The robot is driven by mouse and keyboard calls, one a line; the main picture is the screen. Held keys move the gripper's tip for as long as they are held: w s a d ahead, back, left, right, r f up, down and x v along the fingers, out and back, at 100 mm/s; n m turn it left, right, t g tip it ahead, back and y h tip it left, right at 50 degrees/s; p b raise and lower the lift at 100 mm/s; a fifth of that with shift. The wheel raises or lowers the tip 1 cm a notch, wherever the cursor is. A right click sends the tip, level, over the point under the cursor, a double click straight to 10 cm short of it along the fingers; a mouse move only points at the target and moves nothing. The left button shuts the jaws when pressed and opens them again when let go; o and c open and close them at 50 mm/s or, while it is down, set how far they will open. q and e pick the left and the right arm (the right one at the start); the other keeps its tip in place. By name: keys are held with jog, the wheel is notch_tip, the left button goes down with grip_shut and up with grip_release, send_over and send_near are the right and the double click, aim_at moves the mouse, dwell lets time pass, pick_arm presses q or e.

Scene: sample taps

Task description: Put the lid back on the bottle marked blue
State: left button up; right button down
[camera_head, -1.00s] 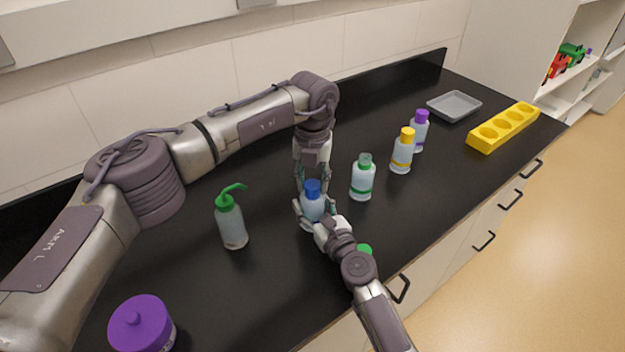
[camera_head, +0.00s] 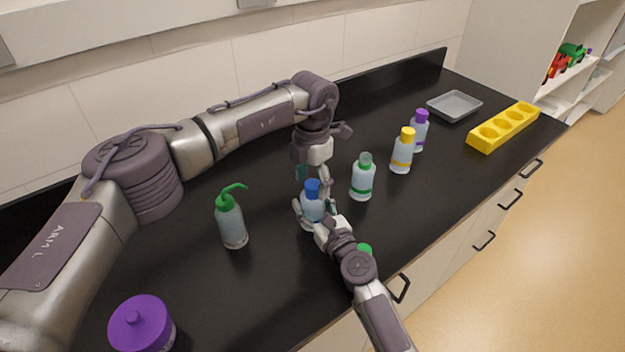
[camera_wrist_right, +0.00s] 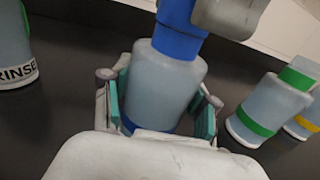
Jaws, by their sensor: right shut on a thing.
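The bottle with the blue band (camera_head: 311,208) stands upright on the black counter. Its blue lid (camera_head: 312,187) sits on its top; the lid also shows in the right wrist view (camera_wrist_right: 178,38). My right gripper (camera_head: 313,212) is shut on the bottle's body, with a teal pad on each side in the right wrist view (camera_wrist_right: 160,108). My left gripper (camera_head: 313,178) points down at the lid with its fingers apart. One grey finger overlaps the lid's upper right in the right wrist view; the other finger is out of that view.
A green-banded bottle (camera_head: 362,182), a yellow-lidded bottle (camera_head: 402,152) and a purple-lidded bottle (camera_head: 419,132) stand to the right. A rinse bottle (camera_head: 231,222) stands left. A green lid (camera_head: 365,248) is partly behind my right arm.

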pick_arm(q)
notch_tip(320, 180, up, 12)
dwell(0.6)
pick_arm(e)
jog(key=shift+c, duration=1.2)
grip_release()
jog(key=v, duration=1.2)
